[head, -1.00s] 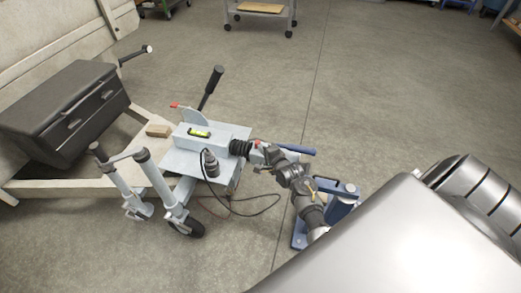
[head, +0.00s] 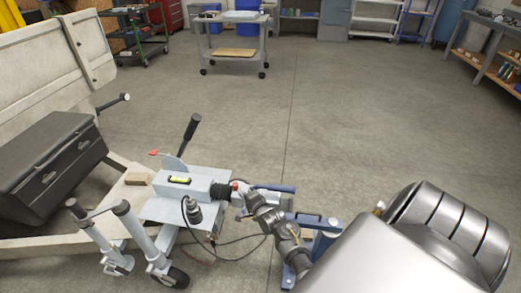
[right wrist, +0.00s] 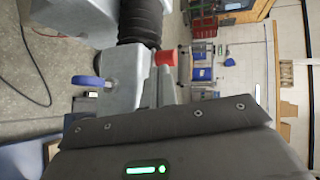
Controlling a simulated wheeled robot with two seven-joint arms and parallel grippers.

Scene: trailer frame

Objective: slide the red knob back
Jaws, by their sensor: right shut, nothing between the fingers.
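The red knob (head: 235,185) sits on the pale grey trailer coupling, just right of the black ribbed bellows (head: 220,190). In the right wrist view the red knob (right wrist: 166,57) stands out, with the bellows (right wrist: 141,22) up and left of it. My right gripper (head: 243,196) is at the coupling, close beside the knob, shut and empty. Its fingertips are small in the head view, so contact with the knob cannot be told. Its grey body (right wrist: 170,140) fills the bottom of the right wrist view. My left gripper is out of view.
A blue stand (head: 322,232) is right of the coupling. A cable (head: 240,255) loops below. Open concrete floor lies beyond, with a cart (head: 235,48) at the back.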

